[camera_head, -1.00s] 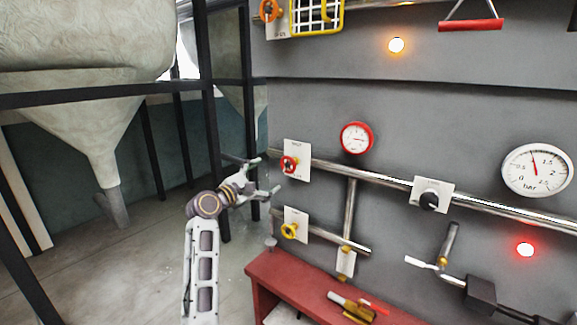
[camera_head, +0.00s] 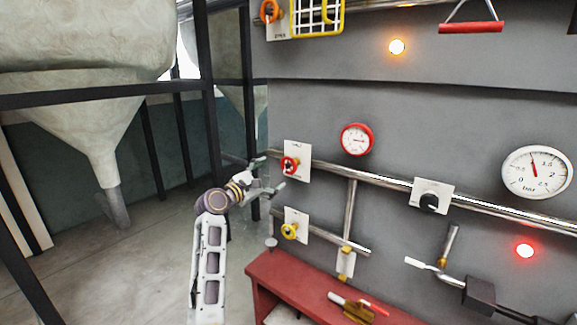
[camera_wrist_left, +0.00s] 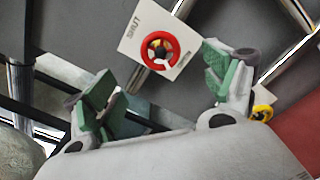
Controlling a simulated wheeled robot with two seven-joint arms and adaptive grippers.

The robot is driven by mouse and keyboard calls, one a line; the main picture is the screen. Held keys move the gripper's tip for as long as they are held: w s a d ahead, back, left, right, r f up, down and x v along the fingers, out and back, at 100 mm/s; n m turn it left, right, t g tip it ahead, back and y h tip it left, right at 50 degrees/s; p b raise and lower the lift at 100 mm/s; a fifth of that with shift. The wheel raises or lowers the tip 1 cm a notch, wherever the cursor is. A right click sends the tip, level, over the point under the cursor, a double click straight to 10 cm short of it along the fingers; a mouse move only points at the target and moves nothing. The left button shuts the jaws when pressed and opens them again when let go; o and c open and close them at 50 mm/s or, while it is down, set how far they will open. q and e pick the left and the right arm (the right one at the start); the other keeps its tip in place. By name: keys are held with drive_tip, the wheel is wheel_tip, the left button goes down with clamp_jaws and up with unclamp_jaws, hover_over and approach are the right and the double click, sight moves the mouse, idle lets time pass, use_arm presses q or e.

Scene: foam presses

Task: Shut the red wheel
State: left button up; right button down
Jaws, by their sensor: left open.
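The red wheel (camera_head: 290,165) sits on a white plate on the grey panel, at the left end of a metal pipe. In the left wrist view the red wheel (camera_wrist_left: 160,50) shows ahead of the fingers, nearer the right one, with "SHUT" on its plate. My left gripper (camera_head: 270,173) is open, just left of the wheel in the head view. In the left wrist view its green-padded fingers (camera_wrist_left: 160,92) are spread apart with nothing between them. The wheel looks apart from both fingers. My right gripper is not in view.
A yellow wheel (camera_head: 289,231) sits on a plate below the red one. A red bench (camera_head: 275,272) with tools stands under it. A black knob (camera_head: 429,201) and gauges are to the right. A dark post (camera_head: 213,130) stands left.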

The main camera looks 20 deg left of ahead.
sight(288, 166)
use_arm(q)
drive_tip(key=shift+p+x, duration=1.1)
drive_tip(key=shift+x, duration=4.5)
drive_tip(key=c, duration=1)
